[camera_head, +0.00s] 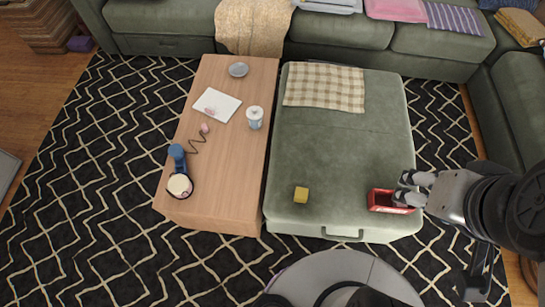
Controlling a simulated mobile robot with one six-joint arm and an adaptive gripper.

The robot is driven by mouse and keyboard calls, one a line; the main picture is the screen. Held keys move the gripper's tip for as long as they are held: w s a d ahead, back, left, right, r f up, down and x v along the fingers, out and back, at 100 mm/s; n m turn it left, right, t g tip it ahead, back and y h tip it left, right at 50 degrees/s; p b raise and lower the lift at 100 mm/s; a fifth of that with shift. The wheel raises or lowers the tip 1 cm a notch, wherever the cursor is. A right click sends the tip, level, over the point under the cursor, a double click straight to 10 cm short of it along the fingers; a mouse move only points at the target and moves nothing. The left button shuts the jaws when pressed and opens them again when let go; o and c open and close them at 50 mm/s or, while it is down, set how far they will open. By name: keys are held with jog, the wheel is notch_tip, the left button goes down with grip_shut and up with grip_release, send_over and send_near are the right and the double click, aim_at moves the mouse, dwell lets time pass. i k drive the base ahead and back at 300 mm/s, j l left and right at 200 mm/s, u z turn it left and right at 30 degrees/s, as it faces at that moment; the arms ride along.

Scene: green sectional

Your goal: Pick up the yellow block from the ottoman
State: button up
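The yellow block (301,195) sits on the green ottoman (340,160), near its front left corner. My gripper (402,189) is to the right of the block, at the ottoman's right edge, by a small red box (380,201). The gripper fingers overlap the red box in this view. I cannot tell whether they touch it or hover above it. The fingers appear spread, with a gap between them. The yellow block is apart from the gripper and fully in view.
A wooden coffee table (230,200) stands left of the ottoman, with a cup (255,117), a blue headphone-like item (178,160) and a white book (217,105). A checked cloth (325,87) lies at the ottoman's back. A green sofa (340,30) runs behind. The ottoman's middle is clear.

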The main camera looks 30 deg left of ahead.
aim_at(301, 193)
jog(key=k+j+u, duration=0.1)
jog(key=u, duration=0.2)
jog(key=k+j+u, duration=0.2)
jog(key=u, duration=0.15)
jog(key=i+j, duration=0.1)
jog(key=j, duration=0.25)
jog(key=i+j+z, duration=0.1)
jog(key=j, duration=0.2)
jog(key=i+j, duration=0.1)
jog(key=j, duration=0.25)
jog(key=i+j, duration=0.1)
jog(key=j, duration=0.25)
jog(key=z, duration=0.05)
